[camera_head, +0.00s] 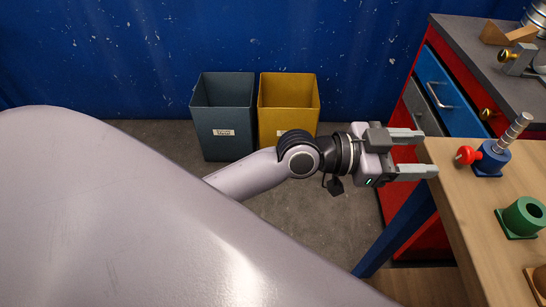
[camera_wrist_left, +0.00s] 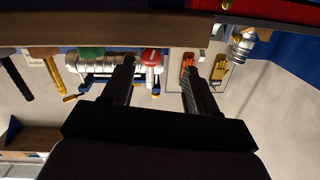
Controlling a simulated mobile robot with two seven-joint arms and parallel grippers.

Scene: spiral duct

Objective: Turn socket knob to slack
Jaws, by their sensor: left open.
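A red knob (camera_head: 465,155) sticks out of the left side of a blue socket (camera_head: 491,159) on the wooden bench. A ribbed silver rod (camera_head: 512,132) stands tilted in the socket. My left gripper (camera_head: 428,153) is open and empty at the bench's left edge, its fingers pointing right toward the knob, a short gap away. In the left wrist view the red knob (camera_wrist_left: 151,57) shows between the fingertips, closer to the left finger. The silver ribbed part (camera_wrist_left: 100,62) lies left of it. My right gripper is out of view.
A green socket (camera_head: 523,217) and a brown block (camera_head: 538,281) stand on the wooden bench (camera_head: 470,225). A red cabinet with a blue drawer (camera_head: 448,92) stands behind. Grey (camera_head: 224,115) and yellow (camera_head: 288,105) bins stand by the blue wall.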

